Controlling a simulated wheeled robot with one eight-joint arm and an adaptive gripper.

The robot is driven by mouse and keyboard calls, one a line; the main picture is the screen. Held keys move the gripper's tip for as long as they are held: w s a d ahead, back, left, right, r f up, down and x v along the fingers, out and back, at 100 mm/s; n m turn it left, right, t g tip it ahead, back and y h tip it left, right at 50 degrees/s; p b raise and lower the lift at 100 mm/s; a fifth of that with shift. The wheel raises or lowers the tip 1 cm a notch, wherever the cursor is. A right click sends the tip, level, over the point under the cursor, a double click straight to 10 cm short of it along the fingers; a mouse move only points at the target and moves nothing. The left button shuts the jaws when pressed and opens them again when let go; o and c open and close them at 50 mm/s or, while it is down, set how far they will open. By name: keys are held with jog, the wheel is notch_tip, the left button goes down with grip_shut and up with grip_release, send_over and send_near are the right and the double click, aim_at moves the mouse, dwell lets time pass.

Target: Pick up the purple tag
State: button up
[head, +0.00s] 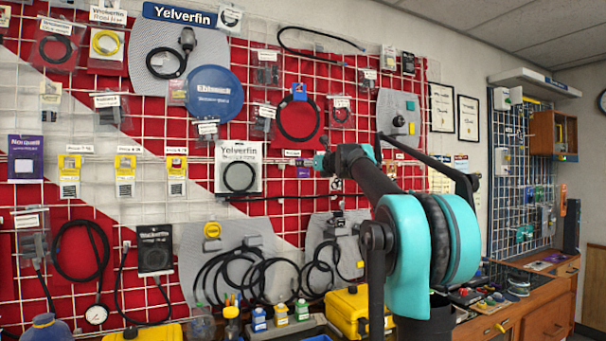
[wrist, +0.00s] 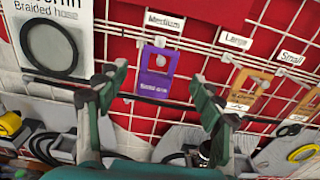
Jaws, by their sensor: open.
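The purple tag (wrist: 157,73) hangs on the grid wall under a small white label reading Medium. It has a hole in its upper part and pale lettering below. In the wrist view it shows between the two fingers of my gripper (wrist: 155,88), which is open and empty. The fingers are apart from each other, one to each side of the tag in the picture; how far they are from it in depth I cannot tell. In the head view my gripper (head: 326,160) is close to the wall, and a small purple patch (head: 303,172) beside it looks like the tag.
Orange tags (wrist: 248,88) hang to the right under labels reading Large and Small. A packaged braided hose (wrist: 50,42) hangs close on the left. A dark horizontal rod or hose (wrist: 150,99) runs across the grid below the tag. A yellow case (head: 350,310) stands lower down.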

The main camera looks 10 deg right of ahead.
jog(key=shift+x, duration=2.95)
jog(key=shift+r, duration=0.15)
jog(key=c, duration=1.2)
